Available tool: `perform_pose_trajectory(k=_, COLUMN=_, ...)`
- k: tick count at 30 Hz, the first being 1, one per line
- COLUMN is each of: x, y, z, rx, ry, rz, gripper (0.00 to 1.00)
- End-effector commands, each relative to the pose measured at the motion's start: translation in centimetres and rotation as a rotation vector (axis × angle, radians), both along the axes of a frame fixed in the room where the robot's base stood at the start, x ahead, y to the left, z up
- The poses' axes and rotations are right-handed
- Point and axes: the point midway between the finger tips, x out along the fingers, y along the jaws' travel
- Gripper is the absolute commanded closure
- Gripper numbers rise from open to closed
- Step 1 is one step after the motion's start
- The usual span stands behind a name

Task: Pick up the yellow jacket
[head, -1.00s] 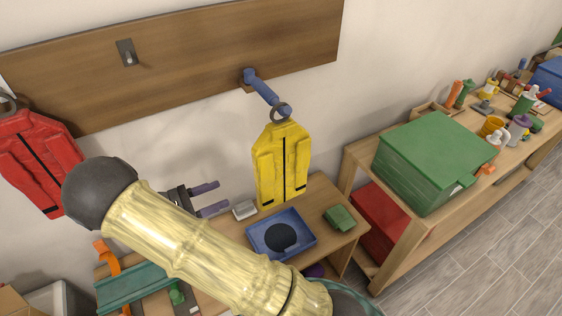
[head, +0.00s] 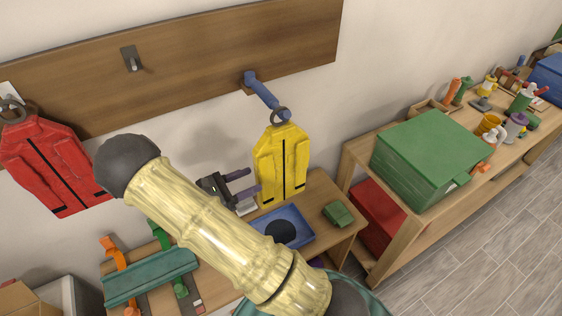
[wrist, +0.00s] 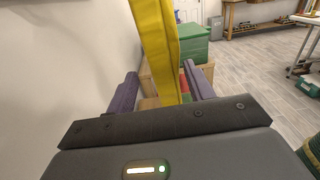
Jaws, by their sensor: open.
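The yellow jacket (head: 282,163) hangs by a ring from a blue peg (head: 268,95) on the wooden wall board. My gripper (head: 243,182) is open, its purple fingers pointing right at the jacket's left side. In the wrist view the jacket (wrist: 158,45) shows edge-on as a narrow yellow strip. It runs down between the two spread fingers of the gripper (wrist: 163,88), a little left of the middle. I cannot tell how deep the jacket is between the fingers; they are not closed on it.
A red jacket (head: 55,165) hangs at the left. Below the yellow jacket, a low wooden table (head: 325,190) holds a blue tray (head: 303,222) and a small green box (head: 338,214). A large green box (head: 425,150) stands on the shelf at the right.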

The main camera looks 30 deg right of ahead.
Motion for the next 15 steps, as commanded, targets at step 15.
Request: perform_pose_trajectory(k=15, x=0.1, y=-2.9, z=0.0, rx=0.001, ry=0.0, rz=0.0, gripper=0.47)
